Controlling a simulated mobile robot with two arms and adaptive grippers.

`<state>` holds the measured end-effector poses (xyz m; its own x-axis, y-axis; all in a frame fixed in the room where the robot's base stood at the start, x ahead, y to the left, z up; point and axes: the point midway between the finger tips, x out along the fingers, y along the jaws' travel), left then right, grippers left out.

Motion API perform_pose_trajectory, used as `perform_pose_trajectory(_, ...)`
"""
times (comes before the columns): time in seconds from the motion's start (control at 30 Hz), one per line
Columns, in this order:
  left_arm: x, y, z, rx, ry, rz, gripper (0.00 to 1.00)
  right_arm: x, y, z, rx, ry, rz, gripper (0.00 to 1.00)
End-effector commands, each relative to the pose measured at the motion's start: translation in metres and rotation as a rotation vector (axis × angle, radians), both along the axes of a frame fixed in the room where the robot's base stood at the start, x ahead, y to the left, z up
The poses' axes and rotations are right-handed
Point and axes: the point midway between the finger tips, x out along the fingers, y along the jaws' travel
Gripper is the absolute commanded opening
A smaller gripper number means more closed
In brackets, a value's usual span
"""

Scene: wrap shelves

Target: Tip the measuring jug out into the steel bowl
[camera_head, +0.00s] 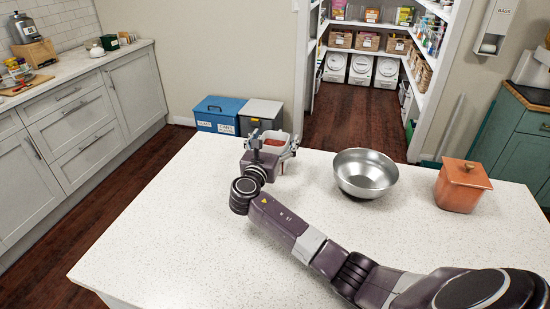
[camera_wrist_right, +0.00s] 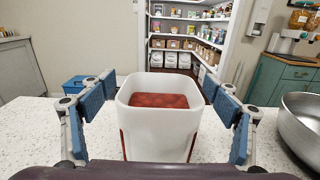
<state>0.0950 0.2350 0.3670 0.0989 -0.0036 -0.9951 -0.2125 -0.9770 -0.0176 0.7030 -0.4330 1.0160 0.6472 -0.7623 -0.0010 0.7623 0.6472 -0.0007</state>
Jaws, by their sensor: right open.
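The measuring jug (camera_head: 275,147) stands upright on the white speckled counter, left of the steel bowl. In the right wrist view the jug (camera_wrist_right: 160,135) is a white squarish vessel with red contents inside, close in front of the palm. My right gripper (camera_wrist_right: 165,102) is open, with one blue-padded finger on each side of the jug and gaps between pads and walls. In the head view the right gripper (camera_head: 271,143) partly hides the jug. The steel bowl (camera_head: 364,182) stands on the counter, and its edge shows in the right wrist view (camera_wrist_right: 300,128). My left gripper is not in view.
An orange lidded canister (camera_head: 461,186) stands right of the bowl. The counter (camera_head: 165,225) is clear at the left and front left. Blue (camera_head: 218,113) and grey bins stand on the floor beyond the counter, with pantry shelves further back.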

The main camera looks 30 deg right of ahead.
Motion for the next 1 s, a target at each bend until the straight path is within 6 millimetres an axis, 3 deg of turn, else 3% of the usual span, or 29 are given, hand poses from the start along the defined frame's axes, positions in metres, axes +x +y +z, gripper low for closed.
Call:
perform_pose_trajectory(0.17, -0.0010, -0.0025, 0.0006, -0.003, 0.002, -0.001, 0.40, -0.0002, -0.0001, 0.0007, 0.000, 0.000, 0.000, 0.81)
perform_pose_trajectory(0.87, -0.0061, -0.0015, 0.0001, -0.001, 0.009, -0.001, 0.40, -0.0003, 0.0001, 0.0002, 0.000, 0.000, 0.000, 0.04)
perform_pose_trajectory(1.0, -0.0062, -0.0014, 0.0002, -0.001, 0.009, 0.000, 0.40, -0.0001, 0.0001, 0.0023, -0.002, -0.003, 0.000, 0.03)
